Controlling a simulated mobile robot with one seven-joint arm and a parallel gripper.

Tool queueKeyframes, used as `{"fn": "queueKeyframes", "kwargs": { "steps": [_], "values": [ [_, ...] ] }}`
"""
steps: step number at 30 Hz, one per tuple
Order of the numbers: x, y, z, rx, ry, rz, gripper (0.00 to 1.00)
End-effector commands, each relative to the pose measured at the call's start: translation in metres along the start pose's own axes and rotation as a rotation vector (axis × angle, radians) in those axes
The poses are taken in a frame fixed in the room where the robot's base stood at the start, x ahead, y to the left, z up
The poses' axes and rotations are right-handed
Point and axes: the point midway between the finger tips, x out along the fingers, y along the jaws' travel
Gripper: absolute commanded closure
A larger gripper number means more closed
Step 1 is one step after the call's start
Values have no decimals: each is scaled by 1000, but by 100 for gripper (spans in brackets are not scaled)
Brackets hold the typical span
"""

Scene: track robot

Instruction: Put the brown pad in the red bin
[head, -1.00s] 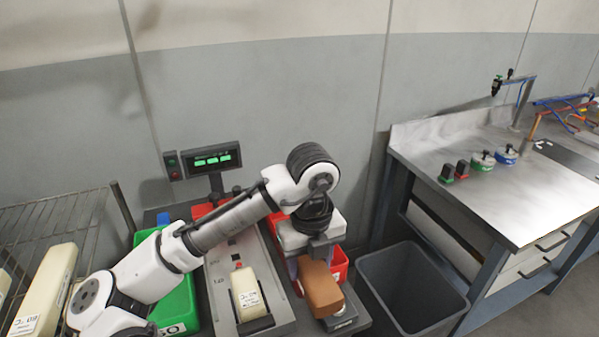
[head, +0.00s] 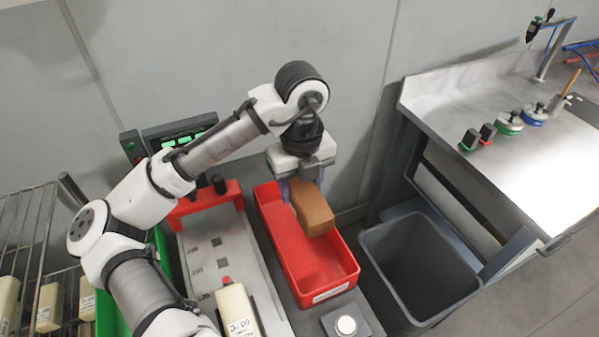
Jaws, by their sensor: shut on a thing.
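The brown pad (head: 314,209) is a brown block with rounded edges. It is held tilted above the red bin (head: 333,262), over the bin's middle and far part. My gripper (head: 304,190) is shut on the pad's far end, with its fingers pointing down. The red bin is a long open box with a pale label on its near end. The part of its floor that shows looks empty; the pad and gripper hide some of it.
A cream pad with a red tip (head: 238,309) lies on the grey measuring plate left of the bin. A grey waste bin (head: 419,262) and a metal workbench (head: 490,150) are on the right. A wire rack (head: 35,240) is at left.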

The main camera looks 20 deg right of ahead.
Motion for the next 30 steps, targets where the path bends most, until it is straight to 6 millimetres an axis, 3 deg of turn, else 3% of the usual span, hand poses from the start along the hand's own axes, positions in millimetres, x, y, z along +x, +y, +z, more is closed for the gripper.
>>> {"fn": "queueKeyframes", "kwargs": {
  "steps": [8, 30],
  "values": [
    [16, 0, 0, 0, 0, 0, 73],
    [88, 0, 0, 1, 1, 0, 73]
  ]
}}
